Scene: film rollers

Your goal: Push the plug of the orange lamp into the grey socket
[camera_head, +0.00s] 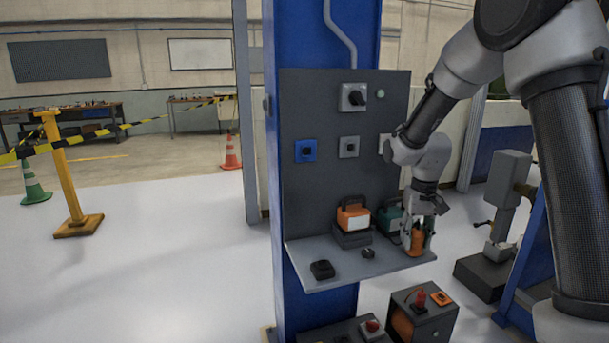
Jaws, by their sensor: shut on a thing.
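The orange lamp (353,216), with a pale front and a dark handle, stands on a dark block on the grey shelf. The grey socket (349,147) is on the dark panel above it, below a rotary switch, and looks empty. My gripper (417,244) is low over the right end of the shelf, right of the lamps and well below and right of the grey socket. It is shut on an orange piece (417,239), which looks like the orange plug; its prongs and any cord are not discernible.
A blue socket (305,151) is left of the grey one; a pale socket (385,143) at right is partly behind my arm. A teal lamp (388,219) stands beside my gripper. Black pieces (322,270) lie on the shelf (345,272). Boxes with red knobs stand below.

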